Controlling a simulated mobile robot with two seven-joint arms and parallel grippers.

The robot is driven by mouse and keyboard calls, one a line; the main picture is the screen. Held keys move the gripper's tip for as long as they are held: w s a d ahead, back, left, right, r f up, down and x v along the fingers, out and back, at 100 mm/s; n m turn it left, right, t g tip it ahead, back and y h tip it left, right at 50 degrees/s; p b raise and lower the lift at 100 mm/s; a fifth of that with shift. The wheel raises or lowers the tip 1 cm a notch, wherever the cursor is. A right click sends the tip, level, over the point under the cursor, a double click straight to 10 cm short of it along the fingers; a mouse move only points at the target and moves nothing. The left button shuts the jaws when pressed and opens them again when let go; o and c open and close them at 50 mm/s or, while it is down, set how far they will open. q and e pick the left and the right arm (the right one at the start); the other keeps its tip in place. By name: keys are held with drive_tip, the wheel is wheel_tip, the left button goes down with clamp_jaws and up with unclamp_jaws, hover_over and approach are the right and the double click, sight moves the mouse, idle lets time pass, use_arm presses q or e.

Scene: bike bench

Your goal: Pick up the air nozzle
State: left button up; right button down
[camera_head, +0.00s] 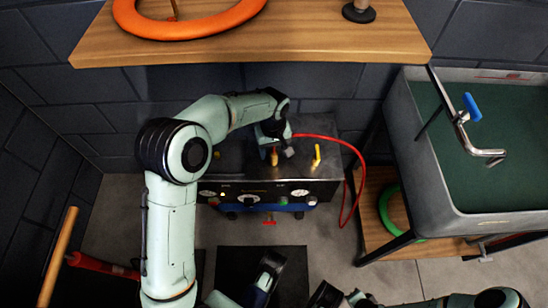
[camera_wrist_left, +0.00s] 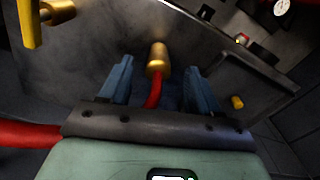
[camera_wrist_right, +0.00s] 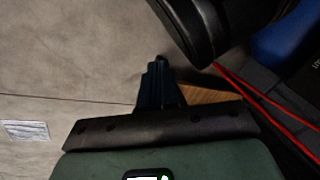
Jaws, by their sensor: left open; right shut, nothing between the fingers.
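The air nozzle (camera_wrist_left: 157,60) is a short brass cylinder with the red hose (camera_wrist_left: 154,95) at its near end. In the left wrist view it lies between the two blue fingers of my left gripper (camera_wrist_left: 158,70), with a gap on both sides. The fingers are open and do not touch it. In the head view my left gripper (camera_head: 277,149) is over the top of the dark compressor box, and the brass nozzle (camera_head: 274,158) shows just below it. My right gripper (camera_wrist_right: 160,68) is shut and empty, low over the floor.
The compressor box (camera_head: 225,168) has gauges on its front and a yellow-handled valve (camera_head: 317,155) right of the nozzle. The red hose loops down its right side. A wooden shelf (camera_head: 300,45) with an orange ring is above. A sink (camera_head: 440,180) stands at right.

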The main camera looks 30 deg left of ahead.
sight(274, 152)
use_arm(q)
drive_tip(key=f+b, duration=0.2)
drive_tip(key=f, duration=0.3)
drive_tip(key=shift+w, duration=0.2)
clamp_jaws()
use_arm(e)
drive_tip(key=shift+g, duration=0.7)
drive_tip(key=s+f, duration=0.3)
drive_tip(key=shift+s+d+f, duration=0.1)
drive_tip(key=shift+s+d, duration=0.15)
drive_tip(key=shift+s, duration=0.15)
use_arm(q)
drive_tip(key=shift+r, duration=0.15)
